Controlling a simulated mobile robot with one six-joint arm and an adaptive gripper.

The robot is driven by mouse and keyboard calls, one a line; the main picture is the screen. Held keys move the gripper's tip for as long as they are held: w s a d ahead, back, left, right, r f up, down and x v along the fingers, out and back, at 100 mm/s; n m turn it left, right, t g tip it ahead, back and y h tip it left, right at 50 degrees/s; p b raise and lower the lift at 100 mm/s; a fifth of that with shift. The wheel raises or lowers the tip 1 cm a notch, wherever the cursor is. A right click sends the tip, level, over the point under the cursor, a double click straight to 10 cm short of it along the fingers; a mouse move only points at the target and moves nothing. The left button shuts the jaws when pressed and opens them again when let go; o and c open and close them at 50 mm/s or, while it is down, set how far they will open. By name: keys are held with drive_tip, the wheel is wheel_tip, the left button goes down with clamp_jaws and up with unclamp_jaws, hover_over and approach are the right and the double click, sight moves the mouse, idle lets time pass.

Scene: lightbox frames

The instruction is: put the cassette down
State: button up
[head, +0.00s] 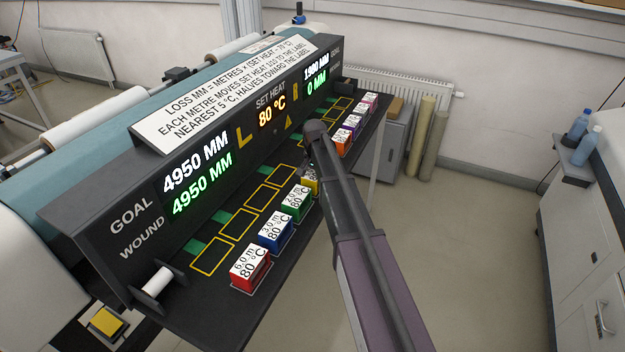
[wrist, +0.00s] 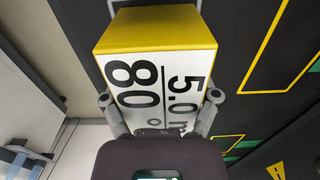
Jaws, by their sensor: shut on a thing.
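The cassette is a yellow block with a white label reading 5.0 m and 80° (wrist: 150,75). In the wrist view my gripper (wrist: 160,97) has one finger on each side of it, shut on it. In the head view only a small part of the yellow cassette (head: 311,186) shows behind my arm, beyond the green cassette. My gripper is mostly hidden there. I cannot tell whether the cassette touches the shelf (head: 215,300) or hangs just above it.
Red (head: 250,268), blue (head: 275,233) and green (head: 296,202) cassettes stand along the shelf's front edge, left of my arm. Orange (head: 342,140) and further cassettes stand to the right. Yellow-outlined empty slots (head: 213,257) run behind them. The display panel (head: 190,195) rises behind the slots.

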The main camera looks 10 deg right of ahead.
drive_tip(key=o, duration=1.1)
wheel_tip(320, 180, up, 12)
drive_tip(key=p, duration=1.2)
drive_tip(key=shift+r, duration=0.1)
drive_tip(key=shift+s, duration=0.15)
drive_tip(key=s+n, duration=0.7)
drive_tip(key=s, duration=2.2)
drive_tip(key=shift+a, duration=0.3)
